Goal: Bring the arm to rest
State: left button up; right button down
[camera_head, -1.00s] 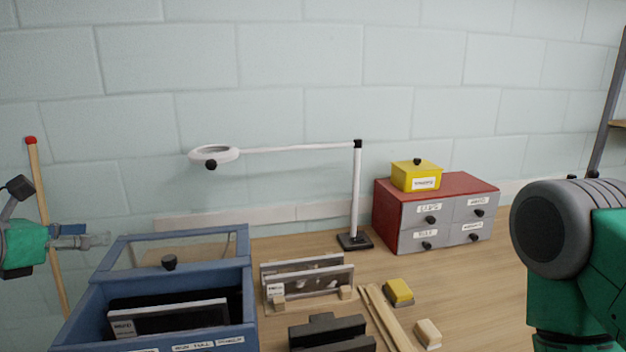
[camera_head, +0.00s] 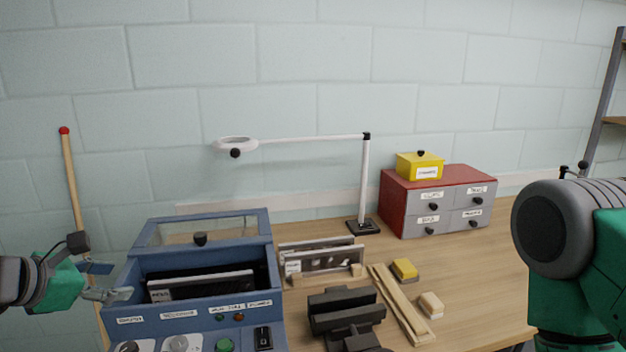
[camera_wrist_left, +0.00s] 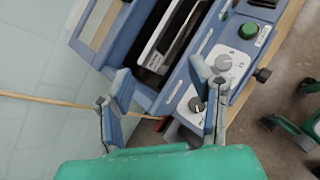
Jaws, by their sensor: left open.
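My left gripper (camera_head: 117,281) is at the lower left of the head view, beside the left end of the blue box (camera_head: 205,310). Its two fingers are apart and nothing is between them. In the left wrist view the open gripper (camera_wrist_left: 160,74) has its fingers toward the blue box (camera_wrist_left: 150,98), near its knobs. I cannot tell whether it touches the box.
A wooden stick (camera_head: 72,185) with a red tip leans at the left. The table's right part (camera_head: 490,280) is clear.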

pick_arm(q)
jog(key=s+d+f+m+g+y, duration=0.1)
jog(key=s+d+f+m+g, duration=0.15)
jog(key=s+f+m, duration=0.65)
jog(key=s+d+f+m+g+y, duration=0.1)
jog(key=s+f+m+g, duration=0.35)
jog(key=f, duration=0.85)
jog(key=s+d+f+m+g+y, duration=0.1)
jog(key=s+f+m+g, duration=0.1)
jog(key=s+f+m, duration=0.6)
jog(key=s+d+f+m+g+y, duration=0.1)
jog(key=s+d+m, duration=0.1)
jog(key=s+m, duration=0.65)
notch_tip(320, 180, down, 11)
jog(key=n+b, duration=0.1)
jog(key=b, duration=1)
jog(key=shift+d+r+n, duration=0.15)
jog(key=shift+d+n, duration=0.1)
jog(key=shift+n, duration=0.15)
pick_arm(e)
notch_tip(320, 180, down, 11)
jog(key=shift+s, duration=0.2)
pick_arm(q)
jog(key=shift+a, duration=0.2)
pick_arm(e)
jog(key=shift+a+r, duration=0.1)
jog(key=shift+a, duration=0.15)
